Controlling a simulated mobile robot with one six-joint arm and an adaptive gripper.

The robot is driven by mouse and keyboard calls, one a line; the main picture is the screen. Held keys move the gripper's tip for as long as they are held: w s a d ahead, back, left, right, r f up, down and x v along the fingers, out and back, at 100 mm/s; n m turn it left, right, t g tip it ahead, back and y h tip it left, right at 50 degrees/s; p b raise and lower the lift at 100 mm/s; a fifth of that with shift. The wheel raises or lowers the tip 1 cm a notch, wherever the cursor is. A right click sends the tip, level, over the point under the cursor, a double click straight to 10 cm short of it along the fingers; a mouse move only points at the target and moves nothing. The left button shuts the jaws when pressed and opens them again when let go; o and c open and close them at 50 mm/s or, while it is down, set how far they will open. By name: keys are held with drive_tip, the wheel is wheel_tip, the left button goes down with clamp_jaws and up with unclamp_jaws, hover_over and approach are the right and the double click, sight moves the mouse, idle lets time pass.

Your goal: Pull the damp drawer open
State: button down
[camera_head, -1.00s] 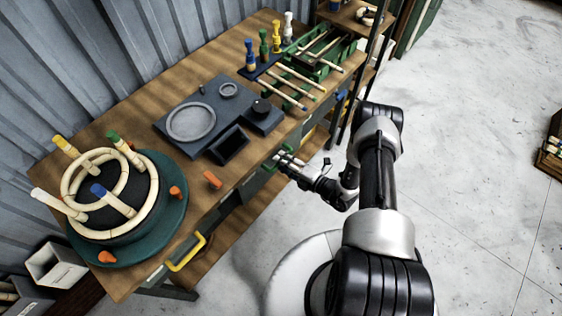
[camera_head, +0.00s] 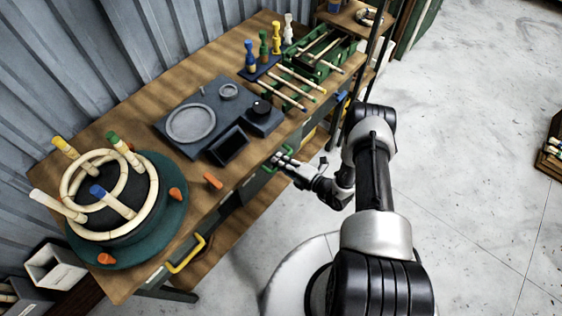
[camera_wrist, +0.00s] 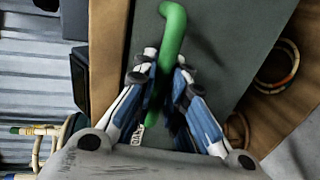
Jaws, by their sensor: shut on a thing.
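The green drawer handle (camera_wrist: 172,40) stands out from a dark grey drawer front (camera_wrist: 228,50) in the wrist view. My gripper (camera_wrist: 160,72) has its two fingers on either side of the handle and is shut on it. A small light label with dark letters is partly hidden behind the fingers, and I cannot read it fully. In the head view, my gripper (camera_head: 281,160) is at the front edge of the workbench, with the green handle (camera_head: 289,153) beside it. The drawer looks closed under the bench top, though my gripper covers part of it.
The wooden workbench (camera_head: 215,183) carries a bending jig (camera_head: 130,205) with rattan rings, a grey tool plate (camera_head: 185,103) and a green rack with rods (camera_head: 318,68). A yellow handle (camera_head: 187,254) sticks out at the left front.

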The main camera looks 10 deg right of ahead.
idle(0.5)
drive_tip(key=f+b+v, duration=0.1)
drive_tip(key=f+v, duration=0.1)
drive_tip(key=v, duration=0.7)
drive_tip(key=f+v, duration=0.1)
drive_tip(key=v, duration=0.8)
drive_tip(key=shift+s+d+f+b, duration=0.25)
drive_tip(key=shift+s+f+b, duration=0.05)
drive_tip(key=shift+s+b, duration=0.1)
drive_tip(key=c, duration=1.6)
unclamp_jaws()
drive_tip(key=shift+c, duration=0.2)
drive_tip(key=v, duration=1.2)
